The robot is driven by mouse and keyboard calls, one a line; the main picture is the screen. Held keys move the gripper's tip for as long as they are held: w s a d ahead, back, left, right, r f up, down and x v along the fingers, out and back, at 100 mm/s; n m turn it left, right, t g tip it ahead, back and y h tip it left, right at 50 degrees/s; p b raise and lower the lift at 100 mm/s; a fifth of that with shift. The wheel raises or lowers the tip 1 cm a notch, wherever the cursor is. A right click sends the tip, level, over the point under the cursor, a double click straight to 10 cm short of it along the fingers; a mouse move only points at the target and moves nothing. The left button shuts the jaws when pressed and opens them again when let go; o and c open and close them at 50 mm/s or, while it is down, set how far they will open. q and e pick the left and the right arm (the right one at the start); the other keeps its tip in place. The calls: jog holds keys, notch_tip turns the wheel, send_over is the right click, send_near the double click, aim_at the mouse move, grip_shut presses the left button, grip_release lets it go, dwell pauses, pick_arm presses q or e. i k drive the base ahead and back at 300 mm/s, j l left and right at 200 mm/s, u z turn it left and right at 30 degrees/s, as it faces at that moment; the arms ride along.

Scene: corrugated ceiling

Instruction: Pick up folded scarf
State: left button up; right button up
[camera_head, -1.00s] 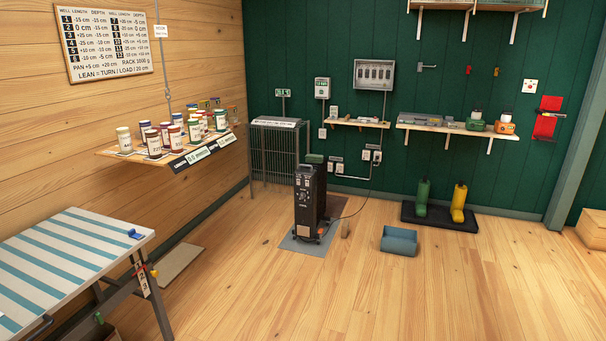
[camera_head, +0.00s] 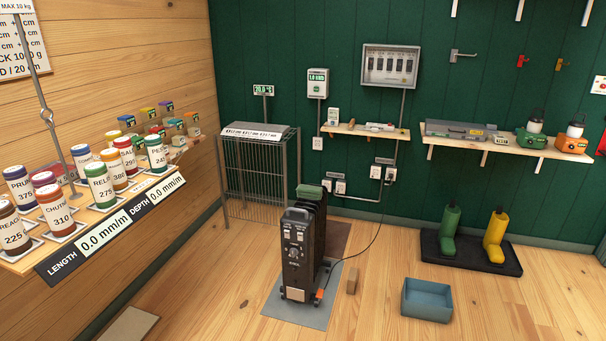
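I cannot surely pick out a folded scarf in the head view. A small green item (camera_head: 308,187) sits on top of the dark oil heater (camera_head: 297,252); it is too small to tell whether it is cloth. Part of a red item (camera_head: 601,146) shows at the right edge, on the green wall, mostly cut off. Neither of my grippers is in view.
A shelf of labelled jars (camera_head: 55,208) juts from the left wall. A wire rack (camera_head: 252,165) stands behind the heater. A blue bin (camera_head: 427,300) and a black boot tray (camera_head: 462,258) with green and yellow boots are on the floor. The front right floor is clear.

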aim_at(304, 191)
jog(key=i+j+z, duration=0.15)
jog(key=i, duration=0.55)
jog(key=i+l, duration=0.5)
jog(key=l, duration=0.2)
jog(key=i+l+u, duration=0.1)
jog(key=i+l, duration=0.2)
jog(key=l, duration=0.05)
